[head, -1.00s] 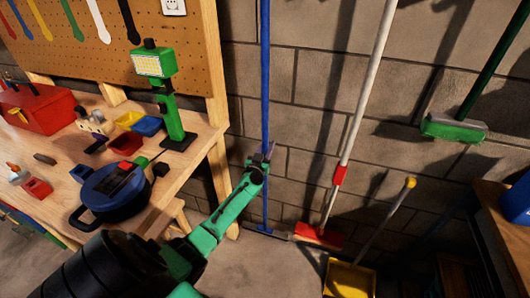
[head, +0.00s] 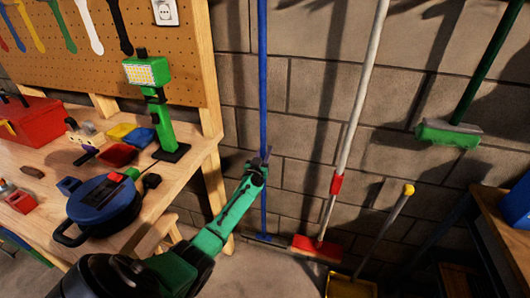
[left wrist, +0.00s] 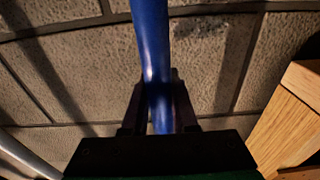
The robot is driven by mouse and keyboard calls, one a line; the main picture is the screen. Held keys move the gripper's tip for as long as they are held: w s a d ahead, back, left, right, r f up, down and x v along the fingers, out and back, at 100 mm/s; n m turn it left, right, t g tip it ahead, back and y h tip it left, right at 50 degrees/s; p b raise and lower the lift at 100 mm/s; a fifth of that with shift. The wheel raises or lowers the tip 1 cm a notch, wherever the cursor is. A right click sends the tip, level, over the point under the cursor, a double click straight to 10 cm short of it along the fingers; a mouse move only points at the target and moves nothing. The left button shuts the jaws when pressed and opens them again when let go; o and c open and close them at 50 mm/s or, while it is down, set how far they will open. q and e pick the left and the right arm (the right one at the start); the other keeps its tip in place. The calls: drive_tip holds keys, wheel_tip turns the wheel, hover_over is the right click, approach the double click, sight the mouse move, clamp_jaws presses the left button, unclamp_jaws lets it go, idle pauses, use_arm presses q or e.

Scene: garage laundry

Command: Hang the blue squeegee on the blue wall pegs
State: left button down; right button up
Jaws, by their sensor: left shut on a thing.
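The blue squeegee (head: 263,90) stands nearly upright in front of the block wall, its long blue handle running up out of the head view. Its head (head: 262,238) is low, near the floor. My left gripper (head: 262,160) is shut on the handle at its lower part. In the left wrist view the blue handle (left wrist: 152,45) passes between the two fingers (left wrist: 160,108). The blue wall pegs are not in view. My right gripper is not in view.
The workbench (head: 200,165) with a blue cable reel (head: 103,203) and green work lamp (head: 155,105) is at left. A red-headed broom (head: 316,249), a yellow dustpan (head: 350,287) and a green broom (head: 450,133) are at right. A wooden cabinet (head: 500,215) stands far right.

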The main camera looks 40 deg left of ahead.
use_arm(q)
drive_tip(key=shift+f+b, duration=0.65)
drive_tip(key=shift+f, duration=0.1)
drive_tip(key=c, duration=0.6)
unclamp_jaws()
drive_tip(key=shift+f, duration=0.1)
drive_tip(key=shift+s+d, duration=0.1)
drive_tip(key=shift+s, duration=0.05)
